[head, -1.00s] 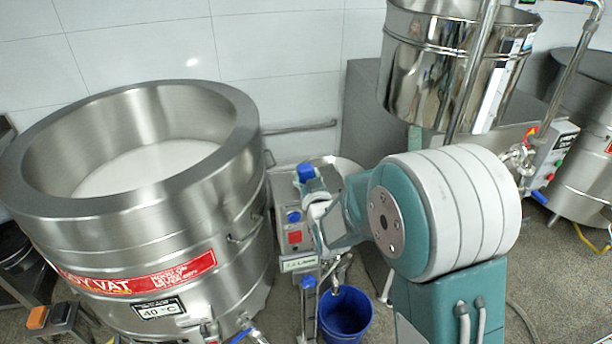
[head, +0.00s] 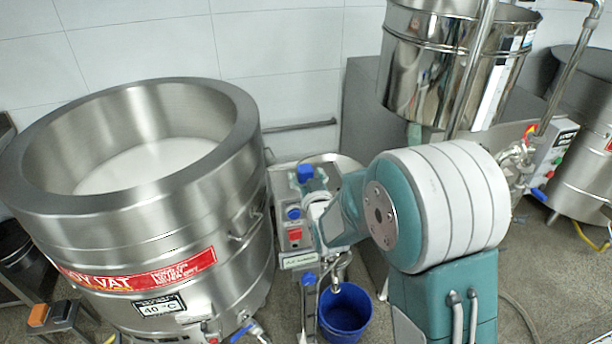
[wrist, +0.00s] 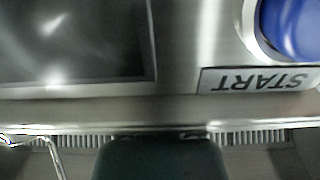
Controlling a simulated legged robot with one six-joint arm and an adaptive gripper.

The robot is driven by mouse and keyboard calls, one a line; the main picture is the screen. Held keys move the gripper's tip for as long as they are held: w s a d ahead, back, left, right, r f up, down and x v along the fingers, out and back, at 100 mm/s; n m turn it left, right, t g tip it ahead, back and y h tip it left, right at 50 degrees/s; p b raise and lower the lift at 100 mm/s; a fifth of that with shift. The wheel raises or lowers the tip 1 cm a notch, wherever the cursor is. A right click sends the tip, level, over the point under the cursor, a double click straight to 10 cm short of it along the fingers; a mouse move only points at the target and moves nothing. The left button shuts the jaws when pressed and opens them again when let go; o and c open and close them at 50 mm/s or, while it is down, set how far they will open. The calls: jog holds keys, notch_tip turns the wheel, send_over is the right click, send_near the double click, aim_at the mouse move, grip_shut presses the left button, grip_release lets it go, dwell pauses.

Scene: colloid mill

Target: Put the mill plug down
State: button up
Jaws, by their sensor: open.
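My gripper (head: 318,186) is small in the head view, at the end of my arm, over the mill's tray and control box. It is open, but its fingertips are hard to make out. A blue block-shaped piece (head: 305,173) is right by the gripper; it may be the mill plug, and I cannot tell whether it touches the fingers. In the wrist view a dark green block (wrist: 160,158), which seems to be part of my gripper, is at the bottom centre. No plug shows clearly there.
The control box has a blue button (head: 293,213) and a red one (head: 295,234). The wrist view shows an upside-down START label (wrist: 258,80). A steel vat (head: 120,240) stands left. A blue bucket (head: 345,318) is below on the floor. A steel hopper (head: 440,75) stands behind right.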

jog(key=shift+s, duration=0.1)
jog(key=s+d+r+m+g+h, duration=0.1)
jog(key=s+d+g, duration=0.3)
jog(key=s, duration=0.7)
jog(key=s+d+r+m+g+h, duration=0.1)
jog(key=s+d+r+g+h, duration=0.1)
jog(key=s+d+r+g, duration=0.2)
jog(key=s+d+r+m+g+h, duration=0.1)
jog(key=s+d, duration=0.8)
jog(key=s, duration=1)
jog(key=r+g+h, duration=0.1)
jog(key=g, duration=0.1)
jog(key=shift+r+g, duration=0.3)
jog(key=shift+g, duration=0.1)
